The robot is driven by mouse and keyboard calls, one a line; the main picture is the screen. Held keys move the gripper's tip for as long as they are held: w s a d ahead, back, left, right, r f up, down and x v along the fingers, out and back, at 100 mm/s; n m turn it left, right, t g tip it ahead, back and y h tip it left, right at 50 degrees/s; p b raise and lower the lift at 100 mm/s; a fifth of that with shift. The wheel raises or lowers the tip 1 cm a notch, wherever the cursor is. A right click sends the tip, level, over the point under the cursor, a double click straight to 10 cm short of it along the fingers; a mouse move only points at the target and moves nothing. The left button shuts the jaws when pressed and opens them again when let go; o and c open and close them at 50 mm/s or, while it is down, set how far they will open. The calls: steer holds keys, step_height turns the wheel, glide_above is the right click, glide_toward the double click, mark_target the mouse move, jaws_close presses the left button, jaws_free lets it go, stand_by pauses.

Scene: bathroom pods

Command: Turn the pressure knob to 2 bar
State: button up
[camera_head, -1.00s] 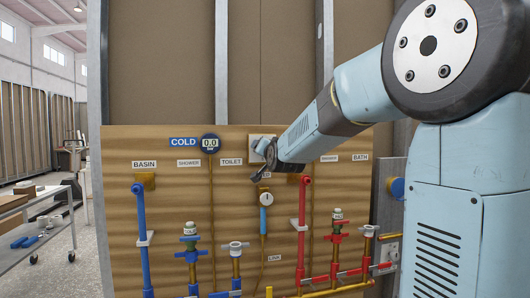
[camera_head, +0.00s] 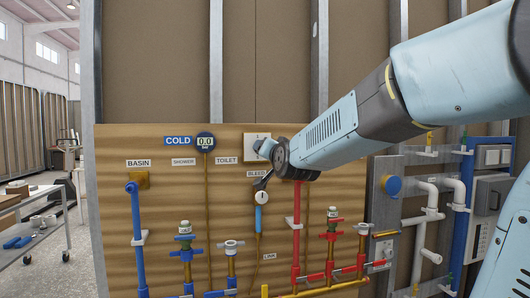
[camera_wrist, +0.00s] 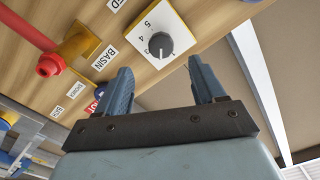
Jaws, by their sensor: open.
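The pressure knob (camera_wrist: 160,44) is dark grey and round with a pointer mark, on a white plate (camera_wrist: 158,22) with numbers; 5 and 4 are readable. In the head view the white plate (camera_head: 257,137) sits on the wooden board, partly behind my gripper, and the knob is hidden. My gripper (camera_head: 259,165) is in front of the board, just below the plate. In the wrist view my gripper (camera_wrist: 160,68) is open and empty, its two blue fingers spread to either side of the knob, which lies beyond the tips.
A blue pipe (camera_head: 137,235) and a red pipe (camera_head: 297,225) run down the board, with several valves low down. A cart (camera_head: 40,220) stands at the left. White pipes (camera_head: 432,220) are at the right.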

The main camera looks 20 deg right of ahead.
steer(key=shift+s, duration=1.65)
